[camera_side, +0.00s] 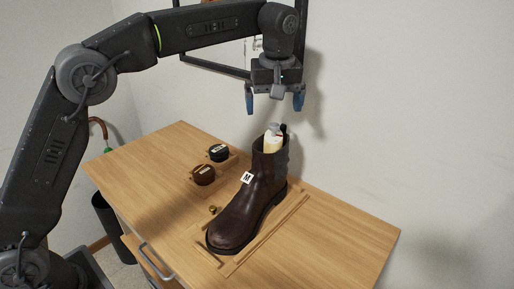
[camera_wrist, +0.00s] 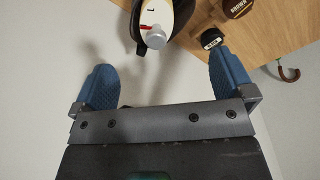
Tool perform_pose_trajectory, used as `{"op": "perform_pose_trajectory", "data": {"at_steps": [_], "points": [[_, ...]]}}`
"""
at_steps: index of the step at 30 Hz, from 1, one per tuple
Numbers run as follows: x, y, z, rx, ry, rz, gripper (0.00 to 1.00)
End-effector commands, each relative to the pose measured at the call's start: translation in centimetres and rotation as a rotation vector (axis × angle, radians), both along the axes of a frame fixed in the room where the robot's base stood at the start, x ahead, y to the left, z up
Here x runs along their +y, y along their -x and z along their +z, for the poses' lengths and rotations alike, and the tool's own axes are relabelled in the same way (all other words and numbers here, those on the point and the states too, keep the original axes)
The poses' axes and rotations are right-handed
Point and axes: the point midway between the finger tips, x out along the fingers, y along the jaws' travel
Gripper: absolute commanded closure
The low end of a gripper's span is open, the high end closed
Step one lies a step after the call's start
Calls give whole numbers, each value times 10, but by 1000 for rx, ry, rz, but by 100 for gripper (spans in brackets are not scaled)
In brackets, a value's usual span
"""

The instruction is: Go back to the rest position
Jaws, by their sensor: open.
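My gripper (camera_side: 274,101) hangs above the brown boot, with its two blue fingers spread wide and nothing between them. In the wrist view my gripper (camera_wrist: 168,88) also shows both blue fingers apart and empty. The dark brown boot (camera_side: 245,205) stands upright on the wooden top, toe toward the front left, with a white tag marked M. A cream insert with a grey knob (camera_side: 272,142) sits in the boot's opening, below my fingers and apart from them. The insert (camera_wrist: 165,12) and its knob show at the top of the wrist view.
Two small round tins, one black (camera_side: 218,152) and one brown (camera_side: 203,175), sit in wooden holders left of the boot. A small brass piece (camera_side: 213,210) lies near the toe. Low wooden strips (camera_side: 285,222) flank the boot. A black bin (camera_side: 106,214) stands beside the wooden cabinet (camera_side: 345,240). Walls are close behind.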

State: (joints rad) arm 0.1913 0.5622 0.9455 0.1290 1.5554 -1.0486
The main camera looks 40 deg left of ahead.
Motion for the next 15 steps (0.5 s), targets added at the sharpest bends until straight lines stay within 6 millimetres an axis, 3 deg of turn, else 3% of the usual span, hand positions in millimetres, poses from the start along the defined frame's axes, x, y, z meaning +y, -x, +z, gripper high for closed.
{"op": "perform_pose_trajectory", "data": {"at_steps": [5, 10, 15], "points": [[17, 35, 24, -40, 9, -110, 0], [37, 91, 40, -98, 7, -280, 0], [54, 153, 37, -160, -10, -444, 0]]}}
